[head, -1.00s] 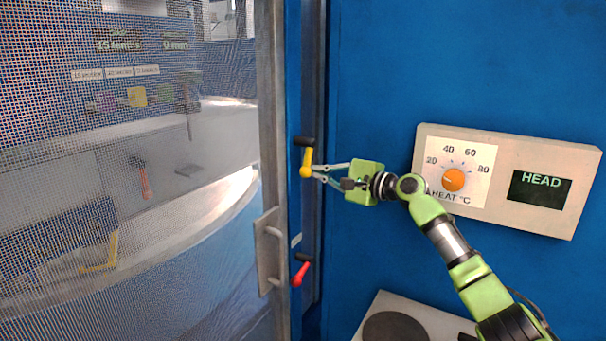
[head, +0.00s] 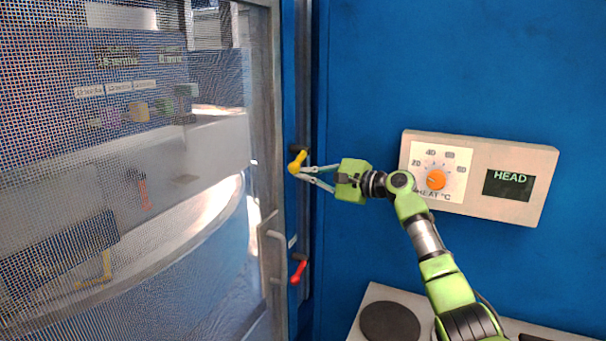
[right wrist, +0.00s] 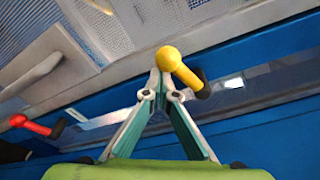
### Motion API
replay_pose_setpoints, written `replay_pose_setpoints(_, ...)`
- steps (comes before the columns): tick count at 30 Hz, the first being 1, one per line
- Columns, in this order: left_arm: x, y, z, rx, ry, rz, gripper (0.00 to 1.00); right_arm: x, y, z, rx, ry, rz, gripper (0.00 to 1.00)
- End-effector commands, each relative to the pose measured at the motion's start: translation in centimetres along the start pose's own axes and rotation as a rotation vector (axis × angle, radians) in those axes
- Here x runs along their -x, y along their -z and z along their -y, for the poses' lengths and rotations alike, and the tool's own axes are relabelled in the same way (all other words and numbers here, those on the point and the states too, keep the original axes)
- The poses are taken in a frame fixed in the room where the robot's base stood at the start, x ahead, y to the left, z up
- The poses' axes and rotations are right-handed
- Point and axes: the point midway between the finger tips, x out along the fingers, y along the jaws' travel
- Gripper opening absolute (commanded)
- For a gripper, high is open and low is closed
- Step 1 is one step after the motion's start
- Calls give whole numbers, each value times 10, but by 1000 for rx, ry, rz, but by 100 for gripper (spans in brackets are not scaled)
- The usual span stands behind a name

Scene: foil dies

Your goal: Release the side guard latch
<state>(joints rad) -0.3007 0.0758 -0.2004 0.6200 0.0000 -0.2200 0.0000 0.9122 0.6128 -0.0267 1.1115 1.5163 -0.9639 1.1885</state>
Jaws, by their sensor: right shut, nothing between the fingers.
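The side guard is a mesh door in a grey frame (head: 264,120) on the left, with a grey pull handle (head: 272,240). On the post beside it is a latch with a yellow lever (head: 298,161) and a dark pivot; the lever slants down to the left. In the right wrist view the yellow lever (right wrist: 180,66) has a round knob end just beside my fingertips. My right gripper (head: 302,172) is shut and empty, its tips at the lever; I cannot tell whether they touch. A red lever (head: 298,271) sits lower on the post. My left gripper is out of view.
A beige panel (head: 540,165) with an orange heat dial (head: 436,180) and a HEAD display (head: 509,184) is on the blue wall (head: 450,70), close to my right arm. A hotplate (head: 365,295) stands below. The wall above the arm is clear.

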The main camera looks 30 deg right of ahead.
Motion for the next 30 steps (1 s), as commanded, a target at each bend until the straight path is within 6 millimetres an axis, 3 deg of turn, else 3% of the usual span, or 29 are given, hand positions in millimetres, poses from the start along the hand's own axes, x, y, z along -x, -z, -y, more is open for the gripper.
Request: replay_pose_setpoints(30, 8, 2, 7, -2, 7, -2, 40, -1, -10, 8, 2, 4, 8, 0)
